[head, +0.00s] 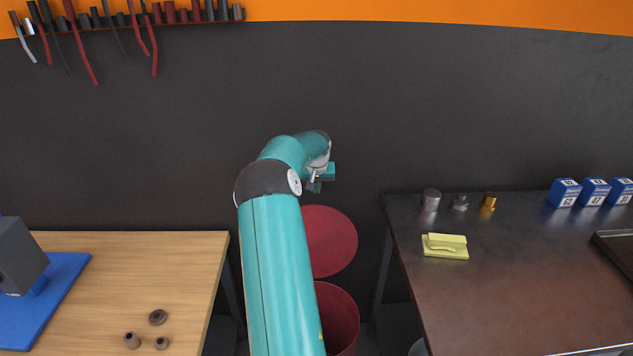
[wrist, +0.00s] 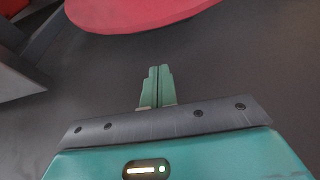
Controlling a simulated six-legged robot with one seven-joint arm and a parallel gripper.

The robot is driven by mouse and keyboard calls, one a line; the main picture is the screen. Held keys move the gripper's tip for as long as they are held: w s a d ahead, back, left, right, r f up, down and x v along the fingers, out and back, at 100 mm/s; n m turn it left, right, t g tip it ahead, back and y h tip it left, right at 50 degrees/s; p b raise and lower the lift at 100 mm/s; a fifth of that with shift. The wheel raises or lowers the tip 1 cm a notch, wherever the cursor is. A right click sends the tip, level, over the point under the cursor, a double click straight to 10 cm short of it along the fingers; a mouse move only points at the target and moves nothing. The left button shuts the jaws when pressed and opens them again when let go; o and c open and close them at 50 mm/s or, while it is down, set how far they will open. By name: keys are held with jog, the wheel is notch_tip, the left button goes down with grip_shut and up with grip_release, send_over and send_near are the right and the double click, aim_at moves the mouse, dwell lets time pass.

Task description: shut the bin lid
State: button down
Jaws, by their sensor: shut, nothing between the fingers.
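The red round bin (head: 338,318) stands on the floor between the two tables, partly hidden by my arm. Its red lid (head: 330,241) is open and raised at the back of the bin, its left part behind my arm. In the wrist view the lid (wrist: 138,12) shows as a red disc cut off by the top edge. My gripper (head: 316,186) is near the dark wall, just above the lid's top edge in the head view. In the wrist view my gripper's fingers (wrist: 159,72) are together and empty, with a gap in the picture between them and the lid.
A wooden table (head: 190,275) with small brown parts is on the left. A dark metal table (head: 500,285) on the right holds a yellow block (head: 445,246), small metal parts and blue boxes (head: 594,192). Tools hang on the wall at upper left.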

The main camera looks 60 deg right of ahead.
jog(key=a+f, duration=0.1)
jog(key=s+a+f, duration=0.1)
jog(key=f, duration=0.1)
jog(key=shift+a+f, duration=0.25)
jog(key=shift+a, duration=0.05)
dwell(0.3)
jog(key=shift+s, duration=0.1)
